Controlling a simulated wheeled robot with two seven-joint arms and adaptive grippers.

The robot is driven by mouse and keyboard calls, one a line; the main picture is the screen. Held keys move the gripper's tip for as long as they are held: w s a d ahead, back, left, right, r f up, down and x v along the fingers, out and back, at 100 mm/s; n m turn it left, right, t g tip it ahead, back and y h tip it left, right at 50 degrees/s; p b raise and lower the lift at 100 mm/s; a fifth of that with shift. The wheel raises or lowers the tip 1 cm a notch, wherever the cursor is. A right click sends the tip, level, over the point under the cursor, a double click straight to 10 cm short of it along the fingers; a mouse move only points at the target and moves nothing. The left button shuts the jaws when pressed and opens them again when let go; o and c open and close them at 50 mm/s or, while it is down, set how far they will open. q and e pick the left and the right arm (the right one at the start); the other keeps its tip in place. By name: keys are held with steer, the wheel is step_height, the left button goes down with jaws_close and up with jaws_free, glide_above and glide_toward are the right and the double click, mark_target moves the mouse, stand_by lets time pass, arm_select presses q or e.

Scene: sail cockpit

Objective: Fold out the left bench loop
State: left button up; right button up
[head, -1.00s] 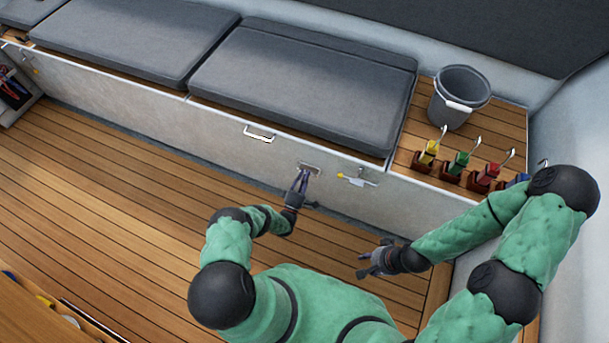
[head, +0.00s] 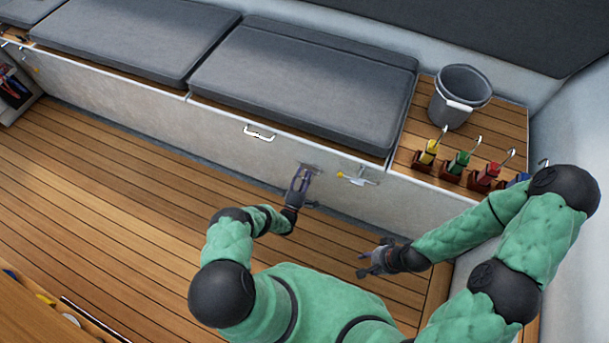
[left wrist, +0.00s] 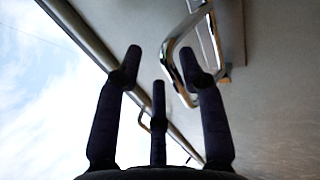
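A chrome loop (left wrist: 180,62) on a plate on the pale bench front (head: 215,130) stands out from that front in the left wrist view. In the head view its plate (head: 314,168) shows just beyond my left gripper (head: 302,174). My left gripper is open, its fingers spread (left wrist: 168,65) close to the loop. The right-hand finger overlaps the loop in the picture; I cannot tell whether they touch. Another metal loop (head: 258,132) is further left on the bench front and hangs out from it. My right gripper (head: 370,260) is open and empty above the floor.
Grey cushions (head: 300,85) lie on the bench. A latch with a yellow part (head: 352,178) is right of my left gripper. A grey bucket (head: 458,98) and several coloured-handled tools in holders (head: 458,165) stand on the right end. The wooden floor (head: 120,200) at left is clear.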

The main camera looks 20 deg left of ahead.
arm_select(q)
steer(key=v, duration=1.2)
stand_by(0.3)
